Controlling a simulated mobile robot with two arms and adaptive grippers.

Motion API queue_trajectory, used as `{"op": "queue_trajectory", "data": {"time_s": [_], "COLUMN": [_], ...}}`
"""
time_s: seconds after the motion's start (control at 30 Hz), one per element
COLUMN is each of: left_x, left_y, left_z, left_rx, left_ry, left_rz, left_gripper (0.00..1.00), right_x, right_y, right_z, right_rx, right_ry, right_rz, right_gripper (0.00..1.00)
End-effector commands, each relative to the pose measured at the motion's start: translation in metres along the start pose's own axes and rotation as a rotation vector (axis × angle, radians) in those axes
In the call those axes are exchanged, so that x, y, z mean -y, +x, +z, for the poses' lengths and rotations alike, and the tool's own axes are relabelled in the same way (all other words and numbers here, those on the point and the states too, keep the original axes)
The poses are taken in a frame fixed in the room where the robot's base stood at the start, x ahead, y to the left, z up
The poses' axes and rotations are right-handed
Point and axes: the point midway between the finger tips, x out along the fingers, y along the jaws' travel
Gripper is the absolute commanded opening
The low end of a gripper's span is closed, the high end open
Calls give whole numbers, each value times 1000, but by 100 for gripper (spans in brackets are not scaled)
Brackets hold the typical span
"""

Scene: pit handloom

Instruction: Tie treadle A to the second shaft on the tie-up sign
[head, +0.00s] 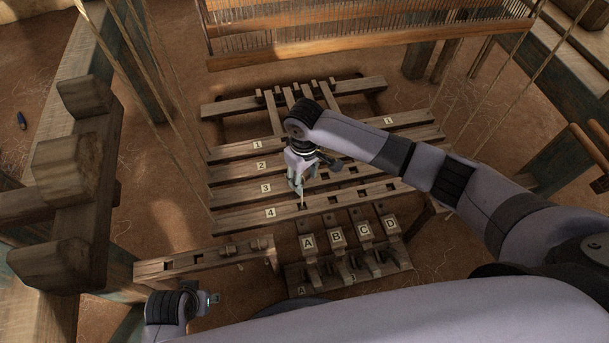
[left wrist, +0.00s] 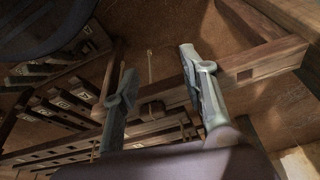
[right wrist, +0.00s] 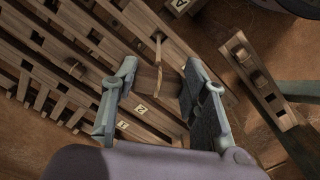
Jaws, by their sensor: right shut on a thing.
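My right gripper (head: 296,188) is over the left part of the slotted bars, between bar 3 (head: 240,196) and bar 4 (head: 240,218). It is shut on a brown wooden piece (right wrist: 152,82), partly hidden between the fingers. A pale cord (head: 303,202) runs from it to a slot in bar 4; it also shows in the right wrist view (right wrist: 158,48). Treadle A (head: 307,242) is just below that slot. My left gripper (left wrist: 162,88) is open and empty; its arm shows low left in the head view. No tie-up sign is readable.
Bars 1 (head: 232,152) and 2 (head: 235,171) lie behind. Treadles B (head: 335,236), C (head: 363,229) and D (head: 390,223) stand right of A. A slotted board (head: 180,267) is at lower left. Cords hang at both sides. A reed frame (head: 370,37) crosses the back.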

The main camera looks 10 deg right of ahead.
Motion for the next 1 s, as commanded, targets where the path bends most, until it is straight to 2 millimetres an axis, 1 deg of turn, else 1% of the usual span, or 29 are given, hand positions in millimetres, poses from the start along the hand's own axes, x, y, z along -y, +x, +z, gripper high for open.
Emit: {"op": "queue_trajectory", "data": {"time_s": [0.57,1.0], "left_x": [2,3], "left_y": [-38,-70], "left_z": [-13,-18], "left_rx": [-24,-39], "left_ry": [-4,-6], "left_rz": [-4,-7], "left_gripper": [40,40], "right_x": [0,0], "right_y": [11,18], "right_z": [0,0], "right_rx": [0,0], "right_ry": [0,0], "right_rz": [0,0], "right_gripper": [20,20]}}
